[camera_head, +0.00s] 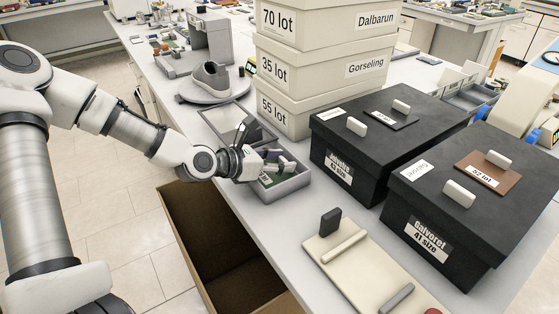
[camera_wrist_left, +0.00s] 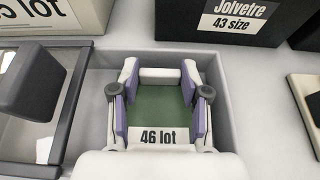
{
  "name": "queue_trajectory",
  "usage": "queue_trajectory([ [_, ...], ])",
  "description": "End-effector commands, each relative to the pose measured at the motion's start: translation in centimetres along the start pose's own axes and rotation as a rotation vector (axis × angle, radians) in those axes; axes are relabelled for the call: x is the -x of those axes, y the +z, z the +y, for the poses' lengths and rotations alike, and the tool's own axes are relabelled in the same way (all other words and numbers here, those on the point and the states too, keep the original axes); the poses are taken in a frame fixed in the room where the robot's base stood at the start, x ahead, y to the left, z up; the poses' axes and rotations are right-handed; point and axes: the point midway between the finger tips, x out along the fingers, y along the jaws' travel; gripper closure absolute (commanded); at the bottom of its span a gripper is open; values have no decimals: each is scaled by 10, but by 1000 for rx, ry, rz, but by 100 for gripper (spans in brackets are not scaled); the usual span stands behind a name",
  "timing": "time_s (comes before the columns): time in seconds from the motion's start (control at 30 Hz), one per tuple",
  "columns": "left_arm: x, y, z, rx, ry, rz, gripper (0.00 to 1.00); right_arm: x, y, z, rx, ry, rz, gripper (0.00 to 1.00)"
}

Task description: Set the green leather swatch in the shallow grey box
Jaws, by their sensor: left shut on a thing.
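The green leather swatch (camera_wrist_left: 160,106) with a "46 lot" label and a pale bar handle (camera_wrist_left: 160,76) is between the fingers of my left gripper (camera_head: 268,169). The gripper, also in the wrist view (camera_wrist_left: 160,88), is shut on the handle, its purple pads on both sides. The swatch lies inside the outline of the shallow grey box (camera_head: 291,189), whose rim shows around it in the wrist view (camera_wrist_left: 224,88). In the head view the swatch (camera_head: 267,181) is partly hidden by the gripper. I cannot tell whether it touches the box floor. My right gripper is not in view.
A glass-topped tray (camera_head: 214,120) adjoins the box. Stacked cream boxes (camera_head: 300,75) stand behind it, and two black boxes (camera_head: 345,140) (camera_head: 425,205) to the right. A cream board (camera_head: 350,270) lies in front. An open brown carton (camera_head: 215,240) stands below the table edge.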

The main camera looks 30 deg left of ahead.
Motion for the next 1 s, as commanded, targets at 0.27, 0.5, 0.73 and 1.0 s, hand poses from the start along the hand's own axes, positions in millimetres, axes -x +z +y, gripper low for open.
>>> queue_trajectory([
  [0.27,-2,-4,0,0,0,0,26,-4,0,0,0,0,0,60],
  [0.5,-2,-4,0,0,0,0,25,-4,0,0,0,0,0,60],
  [0.73,5,15,1,0,2,-5,25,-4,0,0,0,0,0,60],
  [1.0,29,72,0,-1,0,-5,25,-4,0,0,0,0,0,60],
])
